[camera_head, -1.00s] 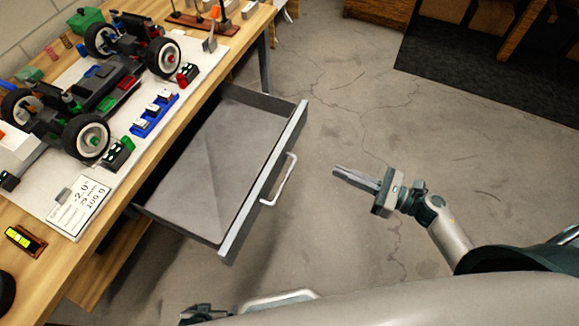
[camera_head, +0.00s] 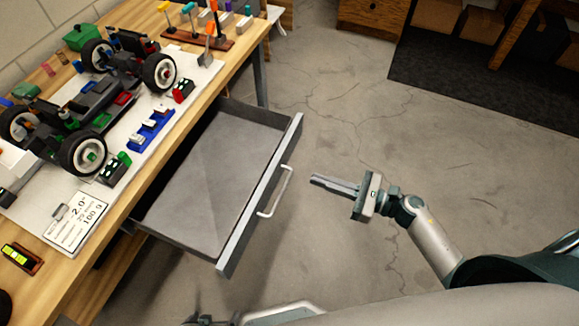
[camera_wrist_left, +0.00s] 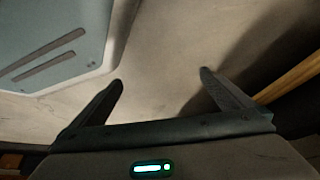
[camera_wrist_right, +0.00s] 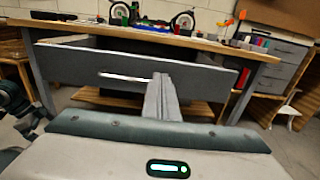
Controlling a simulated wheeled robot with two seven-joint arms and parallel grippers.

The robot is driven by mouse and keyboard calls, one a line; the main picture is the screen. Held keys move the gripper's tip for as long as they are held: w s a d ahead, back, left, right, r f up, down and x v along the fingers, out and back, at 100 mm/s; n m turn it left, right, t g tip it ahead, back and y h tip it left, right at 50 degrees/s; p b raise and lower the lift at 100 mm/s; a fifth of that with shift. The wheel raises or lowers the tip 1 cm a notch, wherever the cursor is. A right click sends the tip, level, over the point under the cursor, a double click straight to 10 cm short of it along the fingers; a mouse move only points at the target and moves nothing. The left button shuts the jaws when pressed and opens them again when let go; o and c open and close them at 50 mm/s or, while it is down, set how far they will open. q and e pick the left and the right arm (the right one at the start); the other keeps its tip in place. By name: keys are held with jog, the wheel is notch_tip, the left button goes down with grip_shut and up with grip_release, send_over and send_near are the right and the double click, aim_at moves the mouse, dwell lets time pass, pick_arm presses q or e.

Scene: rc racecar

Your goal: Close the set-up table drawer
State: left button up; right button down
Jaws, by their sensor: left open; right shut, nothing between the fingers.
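The set-up table drawer (camera_head: 212,190) is pulled out from under the wooden table in the head view and looks empty. Its silver handle (camera_head: 276,192) is on the front panel. My right gripper (camera_head: 314,180) is shut and empty, a short way in front of the panel and apart from it, near the handle. In the right wrist view the drawer front (camera_wrist_right: 82,66) spans the picture behind the shut fingers (camera_wrist_right: 161,88). My left gripper (camera_wrist_left: 160,82) is open and empty in the left wrist view, over the floor. In the head view it is barely visible at the bottom edge.
Concrete floor (camera_head: 345,110) is clear around the drawer front. A dark mat (camera_head: 480,85) lies at the far right.

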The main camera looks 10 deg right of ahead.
aim_at(277, 166)
jog(key=p+x, duration=0.2)
jog(key=x, duration=0.6)
jog(key=shift+w+a+r+p, duration=0.1)
jog(key=shift+a+r+p, duration=0.05)
jog(key=shift+p, duration=0.15)
pick_arm(q)
jog(key=shift+w+d+r+t+h, duration=0.25)
jog(key=shift+w+d+r+t, duration=0.35)
jog(key=shift+d+r, duration=0.2)
jog(key=shift+w+d+r+t+h, duration=0.25)
jog(key=shift+w+d+r+t, duration=0.25)
jog(key=shift+d+r+t, duration=0.2)
pick_arm(e)
jog(key=shift+w+a, duration=0.35)
jog(key=shift+a, duration=0.15)
pick_arm(q)
jog(key=shift+f, duration=0.1)
